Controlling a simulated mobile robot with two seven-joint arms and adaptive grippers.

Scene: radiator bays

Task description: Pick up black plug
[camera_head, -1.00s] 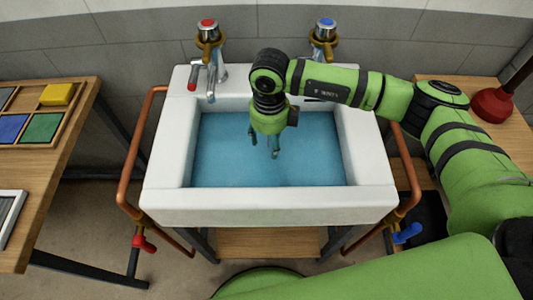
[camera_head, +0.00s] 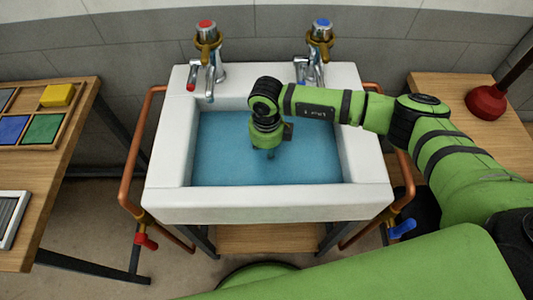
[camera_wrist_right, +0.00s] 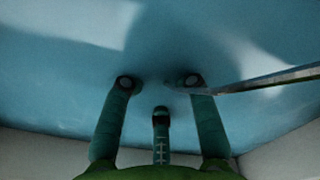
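My right gripper (camera_head: 270,154) points down into the blue water of the white sink (camera_head: 265,205), with its fingertips at or under the surface. In the right wrist view my right gripper (camera_wrist_right: 159,84) has its fingers apart, with clear space between the tips. I cannot clearly make out the black plug in either view; the gripper and water cover that part of the basin. A thin grey strip (camera_wrist_right: 270,78) runs from the right edge to the right fingertip; I cannot tell what it is. My left gripper is not in view.
A red-topped tap (camera_head: 207,60) and a blue-topped tap (camera_head: 319,50) stand at the sink's back edge. Copper pipes (camera_head: 127,165) flank the sink. A wooden table (camera_head: 60,180) stands left; a red plunger (camera_head: 487,102) stands on the right table.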

